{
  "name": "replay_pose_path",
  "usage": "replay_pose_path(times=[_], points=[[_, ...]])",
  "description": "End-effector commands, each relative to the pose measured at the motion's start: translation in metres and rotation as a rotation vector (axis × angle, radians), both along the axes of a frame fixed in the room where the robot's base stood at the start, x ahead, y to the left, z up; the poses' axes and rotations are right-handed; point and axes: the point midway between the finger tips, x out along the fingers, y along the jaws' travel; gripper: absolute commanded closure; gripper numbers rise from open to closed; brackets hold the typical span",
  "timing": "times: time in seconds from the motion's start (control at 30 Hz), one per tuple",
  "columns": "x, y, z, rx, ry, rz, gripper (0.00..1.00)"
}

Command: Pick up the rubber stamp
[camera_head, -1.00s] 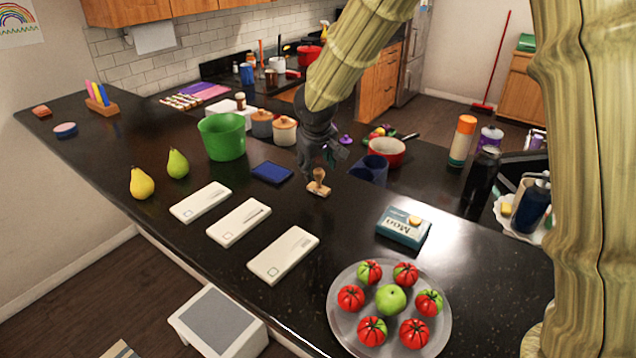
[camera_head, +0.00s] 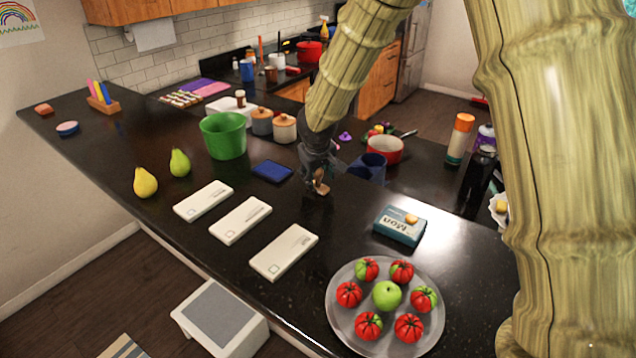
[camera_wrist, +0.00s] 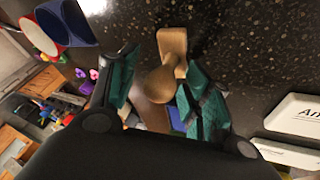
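The wooden rubber stamp (camera_head: 322,188) stands on the black counter, partly hidden by my gripper (camera_head: 318,178) in the head view. In the wrist view the stamp (camera_wrist: 160,84) shows its round knob and its block-like base. My gripper (camera_wrist: 158,88) is open, with a teal-padded finger on each side of the stamp's knob. A gap shows between the left finger and the knob. The right finger is close to the stamp; I cannot tell whether it touches.
A blue ink pad (camera_head: 272,171) lies left of the stamp. White boxes (camera_head: 284,251) lie in front-left, a teal box (camera_head: 400,226) to the right, and a tomato plate (camera_head: 386,342) in front. A blue cup (camera_head: 368,167) stands close behind my gripper.

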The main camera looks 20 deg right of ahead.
Motion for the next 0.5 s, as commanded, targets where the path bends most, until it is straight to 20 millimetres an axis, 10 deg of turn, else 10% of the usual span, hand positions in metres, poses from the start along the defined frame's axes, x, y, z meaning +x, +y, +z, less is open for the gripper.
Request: replay_pose_path(times=[0.23, 0.5], points=[[-0.0001, -0.0001, 0.0002, 0.000, 0.000, 0.000, 0.98], [0.0000, 0.0000, 0.0003, 0.000, 0.000, 0.000, 0.98]])
